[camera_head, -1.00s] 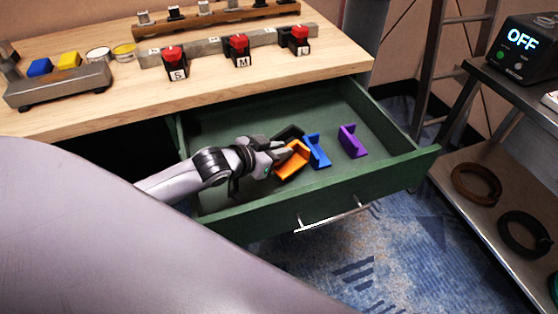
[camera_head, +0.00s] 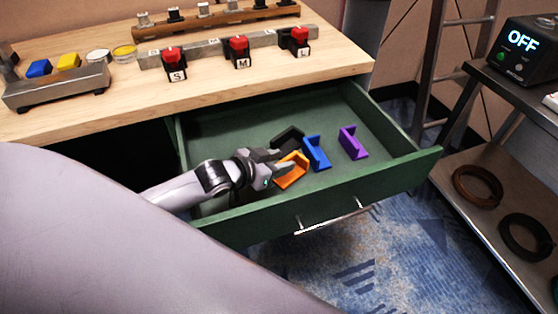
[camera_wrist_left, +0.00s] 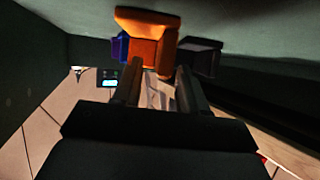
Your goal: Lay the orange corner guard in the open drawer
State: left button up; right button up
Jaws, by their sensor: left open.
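The orange corner guard (camera_head: 292,172) is in the open green drawer (camera_head: 385,168), beside the other guards. My left gripper (camera_head: 279,162) is low in the drawer, with open fingers close to the left of the orange guard. In the left wrist view, the orange guard (camera_wrist_left: 147,42) is just beyond the open fingertips (camera_wrist_left: 158,75). Whether a finger still touches it is hard to tell. My right gripper is out of view.
A black guard (camera_head: 288,138), a blue guard (camera_head: 318,154) and a purple guard (camera_head: 353,143) stand in the drawer. The wooden worktop (camera_head: 215,88) is above and behind it. The drawer's right part is bare. A metal cart (camera_head: 490,170) stands at right.

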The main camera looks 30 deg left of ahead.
pick_arm(q)
jog(key=p+v, duration=0.1)
jog(key=v, duration=0.5)
jog(key=shift+s, duration=0.15)
jog(key=shift+s+a+r, duration=0.2)
jog(key=shift+s+r, duration=0.1)
jog(key=shift+s, duration=0.15)
